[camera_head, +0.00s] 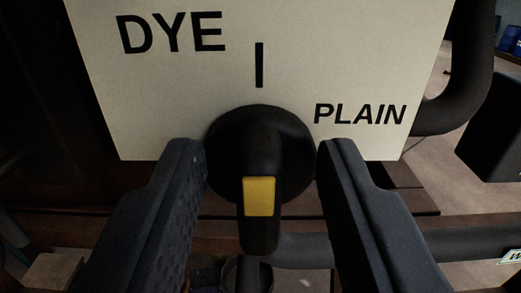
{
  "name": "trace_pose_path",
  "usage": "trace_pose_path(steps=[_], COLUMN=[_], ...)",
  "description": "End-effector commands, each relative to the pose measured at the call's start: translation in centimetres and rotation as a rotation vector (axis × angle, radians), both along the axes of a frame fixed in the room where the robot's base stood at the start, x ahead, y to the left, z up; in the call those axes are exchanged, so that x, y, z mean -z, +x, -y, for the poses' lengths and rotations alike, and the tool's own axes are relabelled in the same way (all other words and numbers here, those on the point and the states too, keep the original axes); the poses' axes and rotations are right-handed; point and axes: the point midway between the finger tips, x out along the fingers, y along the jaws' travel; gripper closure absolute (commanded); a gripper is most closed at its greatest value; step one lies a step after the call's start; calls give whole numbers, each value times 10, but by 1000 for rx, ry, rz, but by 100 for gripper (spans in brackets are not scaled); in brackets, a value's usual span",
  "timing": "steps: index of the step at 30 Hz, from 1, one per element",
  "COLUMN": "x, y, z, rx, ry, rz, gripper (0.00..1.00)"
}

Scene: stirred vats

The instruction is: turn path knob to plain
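The path knob (262,150) is a round black disc with a narrow black handle that carries a yellow mark (260,196). It stands at the lower edge of a pale sign plate (270,85). The plate reads DYE (172,33) at upper left and PLAIN (360,113) at right, with a short black line between them. The handle's yellow end points down in the picture. My gripper (262,148) is open, with one dark finger on each side of the knob. Gaps show between the fingers and the narrow handle. Whether the fingertips touch the disc's rim, I cannot tell.
A thick dark pipe (477,75) bends behind the plate's right edge. A horizontal pipe (310,250) runs below the knob. A dark box (493,128) stands on the pale floor at right. The area left of the plate is too dark to read.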

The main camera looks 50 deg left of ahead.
Motion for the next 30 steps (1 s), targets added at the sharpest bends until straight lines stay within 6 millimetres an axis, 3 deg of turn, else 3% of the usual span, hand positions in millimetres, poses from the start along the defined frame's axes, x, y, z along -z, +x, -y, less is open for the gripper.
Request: trace_pose_path(steps=[8, 12, 30], x=[1, 1, 4], y=[1, 1, 2], z=[-1, -1, 0], rx=[-1, -2, -1], ry=[-1, -1, 101], rz=[-1, -1, -107], gripper=[65, 100, 100])
